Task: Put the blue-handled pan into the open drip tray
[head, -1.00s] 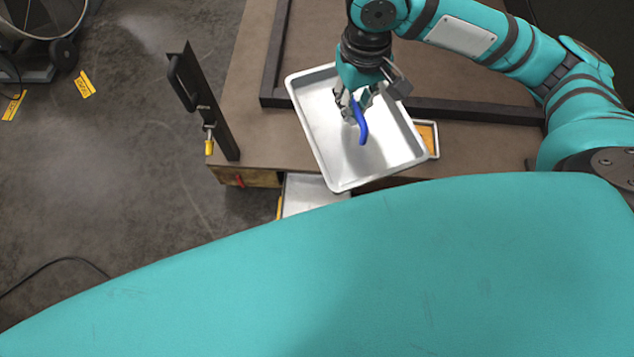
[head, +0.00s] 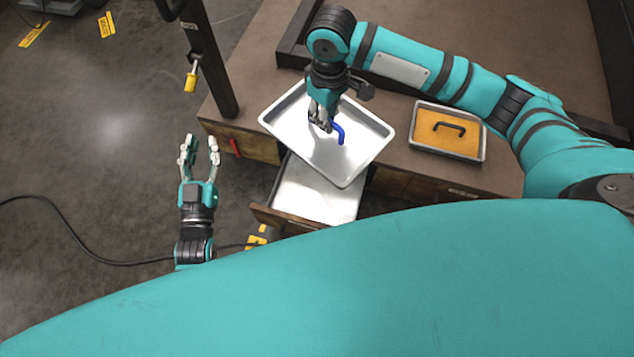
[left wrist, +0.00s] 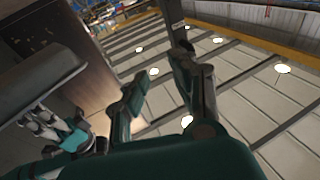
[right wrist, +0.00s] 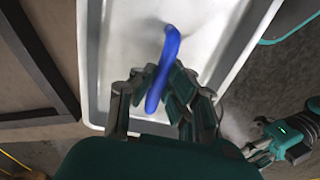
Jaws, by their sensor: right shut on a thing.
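The blue-handled pan (head: 300,122) is a shallow silver tray with a blue handle (head: 338,133) in its middle. My right gripper (head: 322,122) is shut on the blue handle and holds the pan above the table's front edge, partly over the open drip tray. The handle also shows between the fingers in the right wrist view (right wrist: 165,65). The open drip tray (head: 320,194) is a silver-lined drawer pulled out below the table front; the pan hides its rear part. My left gripper (head: 200,150) is open and empty, left of the drawer over the floor. The left wrist view shows its spread fingers.
A smaller tray with an orange inside and black handle (head: 447,132) sits on the table (head: 265,65) at right. A dark upright post (head: 212,60) with a yellow-handled clamp (head: 191,80) stands at the table's left corner. A black cable (head: 80,245) lies on the floor.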

